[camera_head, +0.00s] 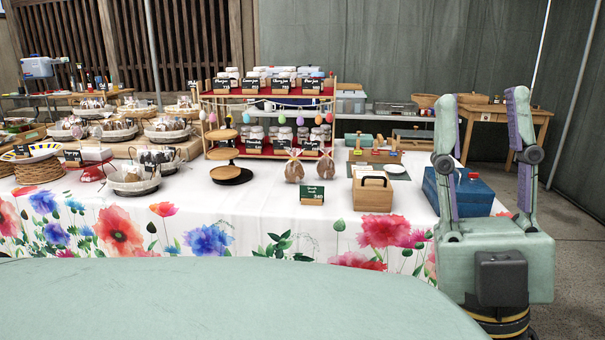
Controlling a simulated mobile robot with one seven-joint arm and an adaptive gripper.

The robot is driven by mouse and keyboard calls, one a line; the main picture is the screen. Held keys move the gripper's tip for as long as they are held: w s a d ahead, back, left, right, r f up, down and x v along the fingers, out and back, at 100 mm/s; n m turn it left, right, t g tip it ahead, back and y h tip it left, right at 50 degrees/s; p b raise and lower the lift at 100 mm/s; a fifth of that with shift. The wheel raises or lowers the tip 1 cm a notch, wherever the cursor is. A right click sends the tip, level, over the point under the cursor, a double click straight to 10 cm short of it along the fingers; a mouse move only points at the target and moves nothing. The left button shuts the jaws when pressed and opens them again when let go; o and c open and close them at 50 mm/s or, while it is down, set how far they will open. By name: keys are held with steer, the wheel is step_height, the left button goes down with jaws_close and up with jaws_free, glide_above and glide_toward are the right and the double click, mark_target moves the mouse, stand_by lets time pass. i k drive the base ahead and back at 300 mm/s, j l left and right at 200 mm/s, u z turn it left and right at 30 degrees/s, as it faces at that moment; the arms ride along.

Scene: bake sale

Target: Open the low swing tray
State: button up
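A small round tiered stand (222,153) stands on the flower-print table, left of the middle. Its wooden round trays sit one above another over a dark base (236,180). The low swing tray (226,172) is the lowest wooden disc, just above that base. It looks roughly lined up with the trays above it; how far it is swung out is hard to tell. My gripper (482,102) is at the right, with its two fingers pointing up and spread wide apart. Nothing is between them. It is well away from the stand and touches nothing on the table.
A red two-level jar rack (265,103) stands behind the stand. Paper bags (294,170), a price sign (312,194), a wooden box (373,194) and a blue box (470,195) are to the right. Baskets of wrapped goods (134,179) are to the left. The cloth in front is clear.

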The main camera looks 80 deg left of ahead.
mark_target(229, 171)
steer(key=u, duration=3.05)
steer(key=i+j, duration=0.35)
steer(key=j, duration=0.2)
steer(key=i+j+u, duration=0.1)
steer(key=i+j, duration=0.3)
steer(key=j, duration=0.2)
